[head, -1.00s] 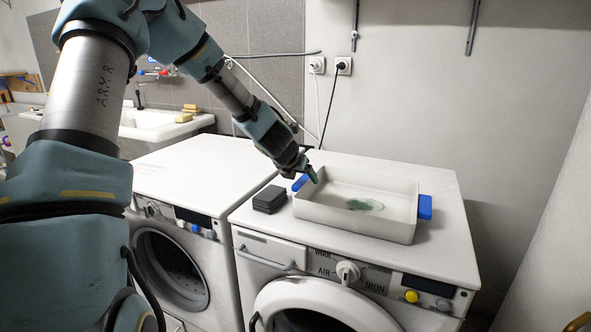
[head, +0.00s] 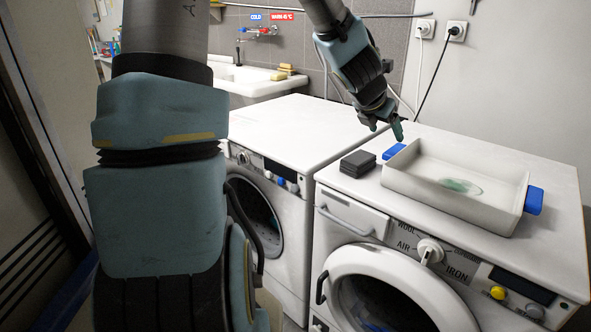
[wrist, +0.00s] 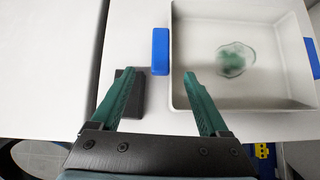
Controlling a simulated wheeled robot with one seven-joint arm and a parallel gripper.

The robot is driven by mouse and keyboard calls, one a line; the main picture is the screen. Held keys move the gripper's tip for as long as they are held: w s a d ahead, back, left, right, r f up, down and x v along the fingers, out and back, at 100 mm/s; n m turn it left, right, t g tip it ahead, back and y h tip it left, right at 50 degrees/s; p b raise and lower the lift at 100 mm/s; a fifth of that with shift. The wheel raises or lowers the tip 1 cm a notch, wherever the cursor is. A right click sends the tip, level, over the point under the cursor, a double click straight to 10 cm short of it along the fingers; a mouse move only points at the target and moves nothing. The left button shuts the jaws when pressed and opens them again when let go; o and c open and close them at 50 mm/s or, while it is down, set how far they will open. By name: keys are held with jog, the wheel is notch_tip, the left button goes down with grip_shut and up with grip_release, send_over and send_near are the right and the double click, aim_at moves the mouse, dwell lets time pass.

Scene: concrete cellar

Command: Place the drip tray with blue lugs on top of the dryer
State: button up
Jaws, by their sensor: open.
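The drip tray (head: 447,206) is a white, shallow, open box with blue lugs on its two ends, the left lug (head: 394,151) and the right lug (head: 534,201). It rests flat on top of the dryer (head: 400,231), and a green puddle (head: 461,186) lies on its floor. In the wrist view the left lug (wrist: 160,51) is ahead of my fingers, between their lines. My gripper (head: 385,126) is open and empty, just above and behind the left lug. In the wrist view its green fingers (wrist: 158,88) are spread, touching nothing that I can make out.
A stack of dark pads (head: 359,163) lies left of the tray on the dryer. A white washing machine (head: 290,128) stands at the left. A sink (head: 250,82) is behind it. Cables and sockets (head: 457,31) are on the back wall. Bare dryer top lies behind the tray.

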jog(key=s+a+f+m+g+y, duration=0.1)
jog(key=s+a+f+m+y, duration=0.1)
jog(key=s+a+m, duration=0.3)
jog(key=s+a+f+m+g+y, duration=0.2)
jog(key=s+a+m, duration=0.3)
jog(key=a+m, duration=0.8)
jog(key=s+a+f+m+g+y, duration=0.1)
jog(key=s+a+f+m, duration=0.2)
jog(key=a+m, duration=0.6)
jog(key=shift+s+a+m+g+y, duration=0.4)
jog(key=shift+s+a, duration=0.15)
jog(key=shift+s, duration=0.6)
jog(key=shift+r+p, duration=0.85)
jog(key=shift+p, duration=0.05)
